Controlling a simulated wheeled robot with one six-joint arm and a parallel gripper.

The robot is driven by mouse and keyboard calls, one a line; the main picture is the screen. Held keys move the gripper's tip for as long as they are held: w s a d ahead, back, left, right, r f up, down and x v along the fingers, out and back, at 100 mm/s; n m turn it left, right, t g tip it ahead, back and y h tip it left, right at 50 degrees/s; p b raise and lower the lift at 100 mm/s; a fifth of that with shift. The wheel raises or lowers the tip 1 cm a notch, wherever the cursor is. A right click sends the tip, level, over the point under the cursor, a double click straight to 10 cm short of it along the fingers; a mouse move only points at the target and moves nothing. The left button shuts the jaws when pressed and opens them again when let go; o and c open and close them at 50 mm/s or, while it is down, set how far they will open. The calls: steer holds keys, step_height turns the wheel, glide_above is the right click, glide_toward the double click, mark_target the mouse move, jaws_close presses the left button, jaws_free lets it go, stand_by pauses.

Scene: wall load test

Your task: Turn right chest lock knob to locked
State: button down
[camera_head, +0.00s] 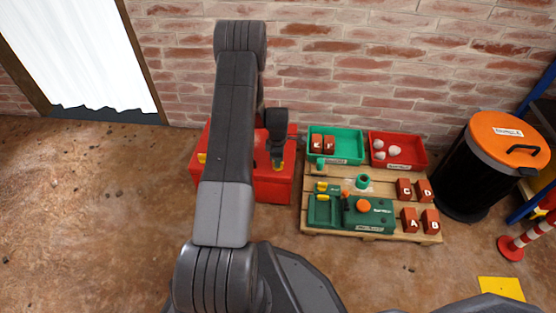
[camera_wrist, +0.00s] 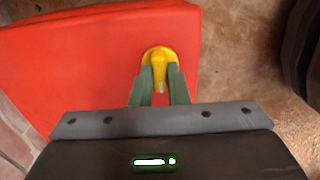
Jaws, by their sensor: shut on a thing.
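A red chest (camera_head: 271,187) stands on the floor against the brick wall, partly hidden behind my arm. Its red face fills the upper left of the wrist view (camera_wrist: 80,60). A yellow lock knob (camera_wrist: 158,56) sits near the chest's right edge in the wrist view. It also shows in the head view (camera_head: 279,165), below my gripper. A second yellow knob (camera_head: 202,158) is at the chest's left side. My gripper (camera_wrist: 160,82) has its green fingers on either side of the right knob's grip and is shut on it. I cannot read any lock marking.
A wooden pallet (camera_head: 330,231) to the right bears a green tray (camera_head: 350,153), a red tray (camera_head: 410,160), a green device (camera_head: 375,218) and several red lettered blocks (camera_head: 430,221). A black bin with an orange lid (camera_head: 505,137) stands further right. Floor in front is clear.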

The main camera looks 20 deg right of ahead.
steer(key=c, duration=1.4)
jaws_free()
steer(key=shift+r, duration=0.15)
step_height(320, 180, up, 14)
steer(key=p, duration=0.4)
steer(key=shift+f, duration=0.2)
steer(key=shift+f, duration=0.1)
step_height(320, 180, down, 14)
steer(key=b, duration=0.4)
steer(key=shift+r, duration=0.2)
